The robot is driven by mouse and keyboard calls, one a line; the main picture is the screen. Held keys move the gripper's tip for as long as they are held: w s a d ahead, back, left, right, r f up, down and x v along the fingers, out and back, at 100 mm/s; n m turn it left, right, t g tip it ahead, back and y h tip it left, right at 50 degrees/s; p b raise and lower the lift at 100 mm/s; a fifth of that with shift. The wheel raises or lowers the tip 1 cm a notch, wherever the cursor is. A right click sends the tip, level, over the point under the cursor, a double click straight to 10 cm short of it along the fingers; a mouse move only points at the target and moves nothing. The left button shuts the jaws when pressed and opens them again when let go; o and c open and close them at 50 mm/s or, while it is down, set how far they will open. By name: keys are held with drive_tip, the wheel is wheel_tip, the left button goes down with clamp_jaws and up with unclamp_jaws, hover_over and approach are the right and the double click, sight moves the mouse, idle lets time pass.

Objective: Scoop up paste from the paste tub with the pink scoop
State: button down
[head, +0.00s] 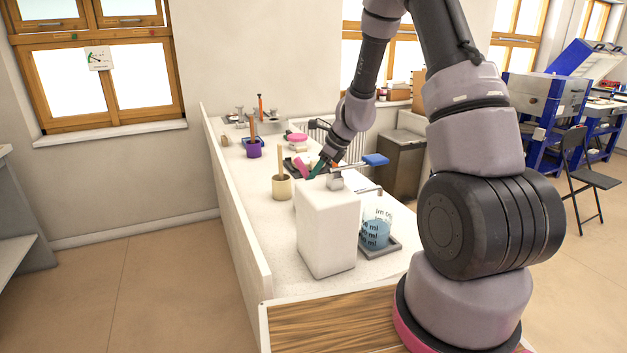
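My gripper (322,163) is low over the middle of the white counter, pointing down and left. Its fingers are small and dark here, and I cannot tell whether they are open or shut. A pink piece (302,168), perhaps the pink scoop, is right beside the fingertips, with a green piece (318,169) next to it. I cannot tell whether the gripper touches either. A purple tub (254,151) with an orange-brown handle stands farther back. No label shows which is the paste tub.
A tall white block (328,232) with a metal fitting and blue lever stands in front of the gripper, hiding some counter. A beaker of blue liquid (375,236) sits on a grey tray right of it. A raised edge (236,205) bounds the left.

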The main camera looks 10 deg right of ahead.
drive_tip(key=shift+r, duration=3.6)
